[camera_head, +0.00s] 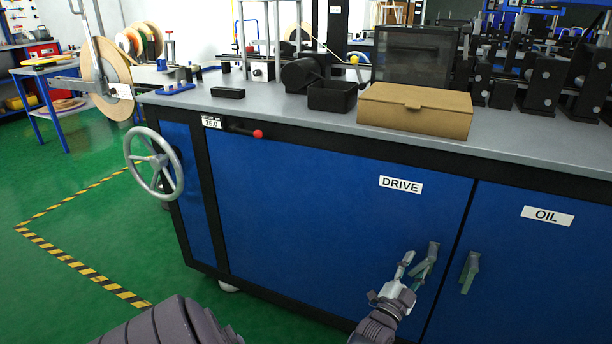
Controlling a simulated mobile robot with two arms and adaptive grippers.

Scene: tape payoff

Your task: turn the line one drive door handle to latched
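The blue drive door (320,210) carries a white DRIVE label. Its grey lever handle (431,256) is near the door's right edge, with its lower end slanting down to the left. My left gripper (411,271) is at the lower left of this handle. Its fingers look spread, one on the handle's left and one near its lower end. I cannot tell whether they touch it. The door looks flush with the cabinet front. My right gripper is not in view.
The OIL door (540,265) to the right has a similar handle (469,271). A handwheel (154,163) and a red-knobbed lever (256,133) stick out at the left. A cardboard box (415,110) and a black bin (332,96) stand on the grey top.

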